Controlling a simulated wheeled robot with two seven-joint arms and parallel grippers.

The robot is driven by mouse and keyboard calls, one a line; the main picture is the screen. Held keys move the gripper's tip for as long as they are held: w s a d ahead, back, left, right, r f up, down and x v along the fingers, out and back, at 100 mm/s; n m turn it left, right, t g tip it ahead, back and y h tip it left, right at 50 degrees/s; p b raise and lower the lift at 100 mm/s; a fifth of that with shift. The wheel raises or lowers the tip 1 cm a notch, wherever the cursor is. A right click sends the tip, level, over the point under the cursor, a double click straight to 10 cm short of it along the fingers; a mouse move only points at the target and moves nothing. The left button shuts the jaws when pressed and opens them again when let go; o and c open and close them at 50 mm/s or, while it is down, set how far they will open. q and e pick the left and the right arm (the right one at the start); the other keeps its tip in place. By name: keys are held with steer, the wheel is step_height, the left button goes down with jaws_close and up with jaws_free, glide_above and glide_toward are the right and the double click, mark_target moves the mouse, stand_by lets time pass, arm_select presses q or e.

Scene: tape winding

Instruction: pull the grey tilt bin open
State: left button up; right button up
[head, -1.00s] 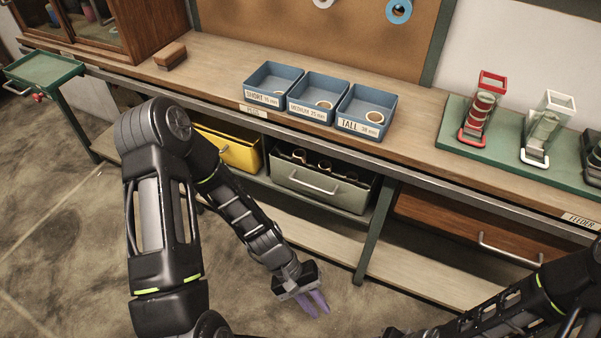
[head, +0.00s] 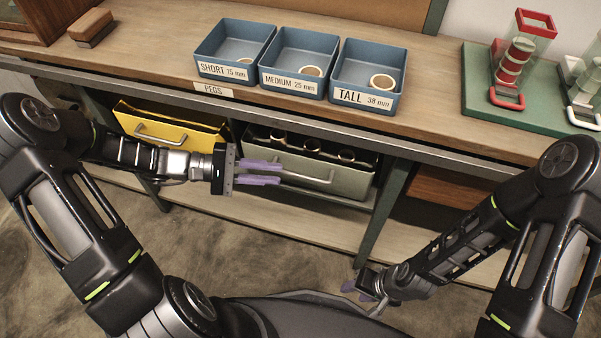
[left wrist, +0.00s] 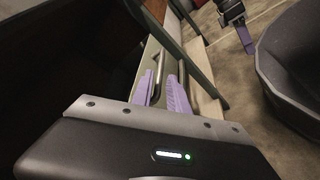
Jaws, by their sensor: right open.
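The grey tilt bin (head: 347,184) sits under the bench, with several round pegs showing at its top and a bar handle (head: 318,183) on its front. It looks upright. My left gripper (head: 279,173) is at the left end of that handle, its purple fingers level and pointing right. In the left wrist view the fingers (left wrist: 163,95) are apart, with metal bar near their tips; I cannot tell whether they touch the handle. My right gripper (head: 362,290) is open and empty, low in front of the shelf; it also shows in the left wrist view (left wrist: 245,38).
A yellow bin (head: 170,130) hangs left of the grey one, behind my left arm. A green post (head: 383,212) stands to the right. Blue peg trays (head: 300,62) and a green board (head: 478,95) are on the bench top. The floor in front is clear.

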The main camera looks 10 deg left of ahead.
mark_target(294, 176)
arm_select(q)
steer(key=shift+b+x, duration=0.7)
steer(key=shift+x, duration=3.25)
steer(key=shift+c, duration=0.3)
jaws_close()
